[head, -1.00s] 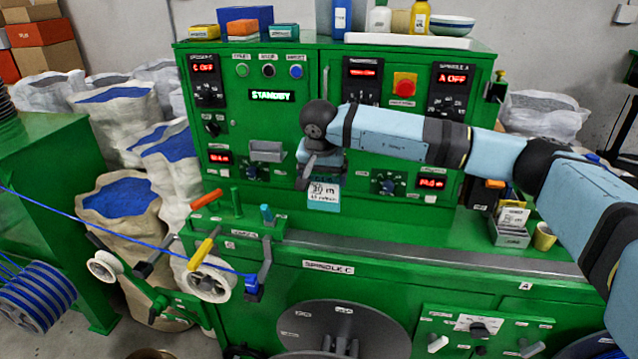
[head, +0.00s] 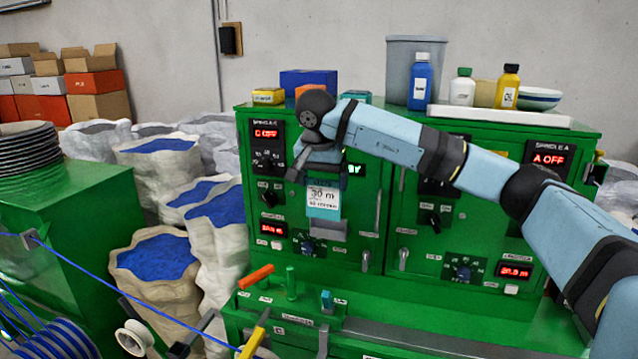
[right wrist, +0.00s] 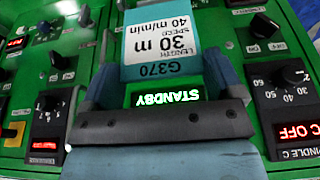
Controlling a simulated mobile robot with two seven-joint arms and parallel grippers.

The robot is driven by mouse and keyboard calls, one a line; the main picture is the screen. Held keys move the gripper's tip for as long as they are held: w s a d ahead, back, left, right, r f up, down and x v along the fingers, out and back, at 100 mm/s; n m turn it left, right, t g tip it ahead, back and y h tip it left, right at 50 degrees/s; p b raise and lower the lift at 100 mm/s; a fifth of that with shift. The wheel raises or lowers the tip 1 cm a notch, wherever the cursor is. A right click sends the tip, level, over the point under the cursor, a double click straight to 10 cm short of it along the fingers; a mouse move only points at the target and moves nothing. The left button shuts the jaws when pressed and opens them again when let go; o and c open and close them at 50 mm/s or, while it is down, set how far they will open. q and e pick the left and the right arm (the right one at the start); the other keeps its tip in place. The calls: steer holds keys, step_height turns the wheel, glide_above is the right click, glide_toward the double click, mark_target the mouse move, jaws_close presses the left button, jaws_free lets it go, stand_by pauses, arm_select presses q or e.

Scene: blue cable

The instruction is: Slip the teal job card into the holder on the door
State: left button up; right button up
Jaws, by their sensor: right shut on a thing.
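The teal and white job card (head: 323,201), printed "30 m", hangs upright below my right gripper (head: 321,170) in the head view. In the right wrist view the card (right wrist: 162,45) sits between the two fingers of my right gripper (right wrist: 165,68), which is shut on it. The grey holder (head: 331,229) on the green cabinet door (head: 357,222) shows just below the card's lower edge. The card hides part of the holder, and I cannot tell whether they touch. My left gripper is not in view.
The lit STANDBY display (right wrist: 165,96) is behind the gripper. Spindle C's knob panel (head: 267,150) is close on the left. A ledge with an orange-handled lever (head: 256,277) lies below. Bottles and boxes, including a blue bottle (head: 421,82), stand on the cabinet top.

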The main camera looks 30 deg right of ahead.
steer(key=w+d+f+b, duration=0.2)
steer(key=w+d+b, duration=0.2)
steer(key=b, duration=0.3)
stand_by(0.9)
steer(key=shift+s+d+f, duration=0.1)
